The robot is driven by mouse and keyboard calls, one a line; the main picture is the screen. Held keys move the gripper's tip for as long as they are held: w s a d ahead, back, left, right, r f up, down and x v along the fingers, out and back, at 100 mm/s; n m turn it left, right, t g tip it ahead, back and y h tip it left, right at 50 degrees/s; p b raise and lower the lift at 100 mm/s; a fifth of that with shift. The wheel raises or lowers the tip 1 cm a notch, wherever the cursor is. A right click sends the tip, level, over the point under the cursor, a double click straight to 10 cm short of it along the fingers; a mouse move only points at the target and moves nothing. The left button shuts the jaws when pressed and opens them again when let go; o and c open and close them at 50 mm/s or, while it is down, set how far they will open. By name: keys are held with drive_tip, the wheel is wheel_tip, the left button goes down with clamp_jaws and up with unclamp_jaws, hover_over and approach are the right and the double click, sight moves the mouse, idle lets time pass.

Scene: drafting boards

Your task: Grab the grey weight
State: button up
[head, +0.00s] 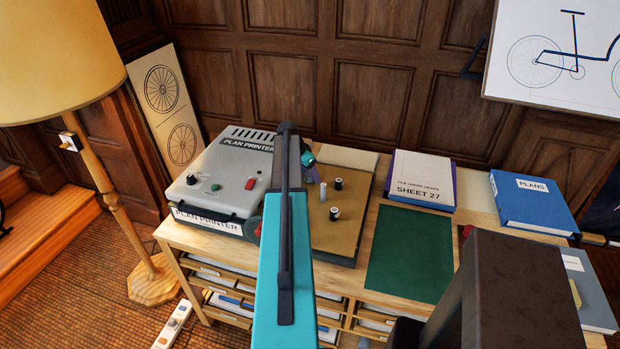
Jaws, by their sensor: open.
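A slim light grey weight (323,191) stands upright on the tan board (345,236), right of the plan printer. A dark weight (338,184) stands just behind and to its right. Another dark-topped weight (334,213) stands in front of it. My teal arm reaches forward across the middle of the head view, and a small part of its wrist end shows just left of and behind the grey weight. My gripper's fingers are hidden behind the arm, so their distance from the weight cannot be seen.
The plan printer (220,172) stands left of the board. A green mat (411,252) lies clear to the right. Behind it is the Sheet 27 stack (421,180), with a blue Plans binder (532,204) farther right. A floor lamp (112,200) stands at left.

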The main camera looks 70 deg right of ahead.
sight(309, 174)
drive_tip(key=shift+c, duration=0.5)
drive_tip(key=c, duration=1.5)
drive_tip(key=shift+o, duration=0.2)
drive_tip(key=shift+r, duration=0.2)
wheel_tip(309, 174, up, 10)
drive_tip(key=b, duration=0.3)
drive_tip(key=shift+f, duration=0.15)
